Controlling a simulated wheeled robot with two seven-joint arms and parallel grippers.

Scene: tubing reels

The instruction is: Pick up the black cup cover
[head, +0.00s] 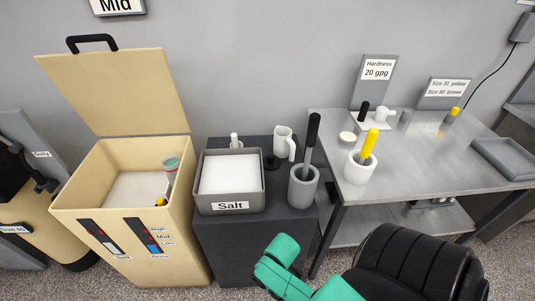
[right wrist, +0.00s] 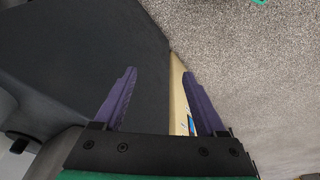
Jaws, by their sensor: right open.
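A small black disc with a knob (head: 271,162), which looks like the black cup cover, lies on the dark cabinet top between the Salt tray and a white mug (head: 284,143). It is small and partly hard to make out. My right gripper (right wrist: 158,73) shows in the right wrist view with its two purple fingers apart and nothing between them. My left gripper is not in view.
The grey Salt tray (head: 230,206) and a grey pot with a black handle (head: 303,186) flank the cover on the dark cabinet (head: 250,245). A beige open bin (head: 125,205) stands left. A metal table (head: 430,155) stands right, bearing a white pot (head: 358,172).

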